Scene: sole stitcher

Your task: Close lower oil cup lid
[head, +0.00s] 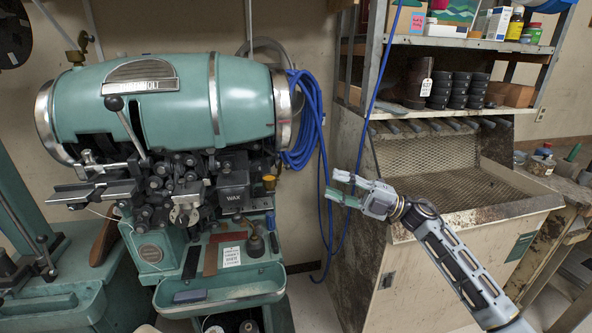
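The green sole stitcher (165,100) stands at left. A small brass cup (269,183) sits low on its right side, beside the black WAX box (233,180); it looks like the lower oil cup, but its lid is too small to make out. Another brass fitting (76,57) is at the upper left of the machine's drum. My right gripper (334,184) points left from the right side, its two fingers apart with nothing between them. It is in the gap between the machine and the metal bench, right of the brass cup and apart from it. My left gripper is out of view.
Blue hose (308,120) hangs behind the gap, close to my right gripper. A green tray (222,290) with tools juts out below the machine. A dirty metal bench (440,165) with shelving (460,42) above fills the right. Air left of the gripper looks free.

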